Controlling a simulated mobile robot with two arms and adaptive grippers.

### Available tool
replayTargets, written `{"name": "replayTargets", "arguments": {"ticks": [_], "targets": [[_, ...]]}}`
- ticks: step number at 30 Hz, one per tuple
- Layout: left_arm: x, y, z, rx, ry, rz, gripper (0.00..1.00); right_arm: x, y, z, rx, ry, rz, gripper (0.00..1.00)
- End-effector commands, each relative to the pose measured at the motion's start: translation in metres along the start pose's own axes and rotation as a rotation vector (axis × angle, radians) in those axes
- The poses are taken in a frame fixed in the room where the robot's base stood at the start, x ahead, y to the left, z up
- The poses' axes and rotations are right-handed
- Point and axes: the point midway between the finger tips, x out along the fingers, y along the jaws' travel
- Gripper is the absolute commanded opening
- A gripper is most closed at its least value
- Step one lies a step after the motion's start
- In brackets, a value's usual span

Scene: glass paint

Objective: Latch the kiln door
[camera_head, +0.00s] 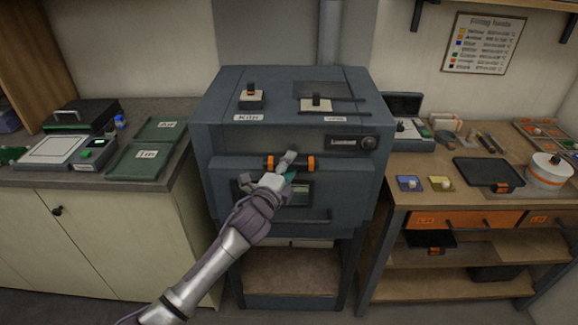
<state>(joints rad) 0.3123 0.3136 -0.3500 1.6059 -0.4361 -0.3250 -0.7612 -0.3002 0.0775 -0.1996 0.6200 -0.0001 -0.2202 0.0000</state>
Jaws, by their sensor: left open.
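The kiln (222,150) is a dark blue-grey box on a stand in the middle of the head view. Its front door (345,190) looks shut against the body, with a small window (300,194) partly hidden by my gripper. A dark bar handle (307,163) with orange bands runs across the upper part of the door. My left gripper (288,164) is open, with its fingers at the middle of this handle; I cannot tell whether they touch it. The fingers and wrist hide part of the handle and door. My right gripper is not in view.
A grey counter (185,150) with a scale (57,150) is at left. A wooden workbench (400,167) with trays and tools is at right.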

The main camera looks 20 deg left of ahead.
Motion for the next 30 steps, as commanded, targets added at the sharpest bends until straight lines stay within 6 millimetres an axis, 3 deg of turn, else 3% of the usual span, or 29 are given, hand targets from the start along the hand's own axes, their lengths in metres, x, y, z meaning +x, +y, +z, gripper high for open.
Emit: {"name": "replayTargets", "arguments": {"ticks": [5, 13, 23, 30], "targets": [[0.0, 0.0, 0.0, 0.0, 0.0, 0.0, 0.47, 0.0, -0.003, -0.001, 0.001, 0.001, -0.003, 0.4], [0.0, 0.0, 0.0, -0.001, 0.0, 0.0, 0.02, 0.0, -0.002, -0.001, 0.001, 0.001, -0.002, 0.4], [-0.001, 0.001, 0.0, -0.002, 0.0, 0.0, 0.0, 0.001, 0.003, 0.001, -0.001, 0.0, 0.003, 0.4], [0.0, 0.004, -0.001, -0.05, 0.0, -0.018, 0.0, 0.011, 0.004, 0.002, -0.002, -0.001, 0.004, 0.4]]}}
